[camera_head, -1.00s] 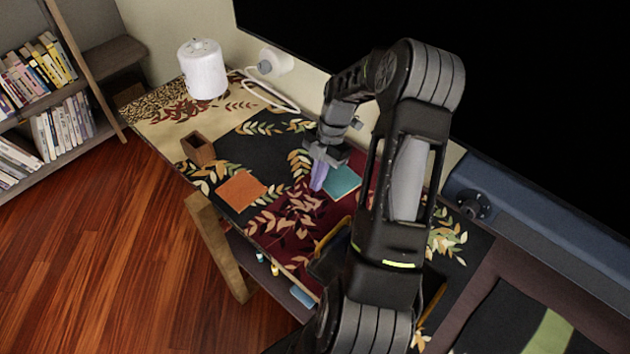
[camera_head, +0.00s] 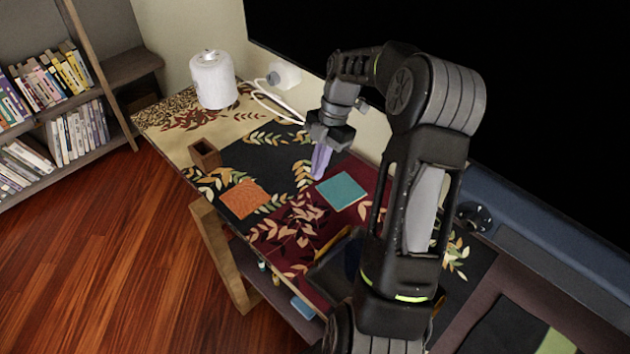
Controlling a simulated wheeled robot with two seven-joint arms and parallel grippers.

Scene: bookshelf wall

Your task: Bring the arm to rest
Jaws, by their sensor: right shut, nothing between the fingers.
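My right arm comes in from the bottom and reaches up over the patterned table (camera_head: 285,222). Its gripper (camera_head: 319,173) points down above the table, with its pale purple fingers shut together and nothing seen between them. The fingertips are just left of and behind a teal square (camera_head: 341,191) lying flat on the cloth. My left gripper is not in view. Part of the table on the right is hidden behind my right arm.
An orange square (camera_head: 243,199) lies on the table, with a small open brown box (camera_head: 205,154) behind it. A white cylinder (camera_head: 213,80) stands at the far end beside a white cable. A bookshelf (camera_head: 85,145) stands left; the wooden floor (camera_head: 110,265) between is clear.

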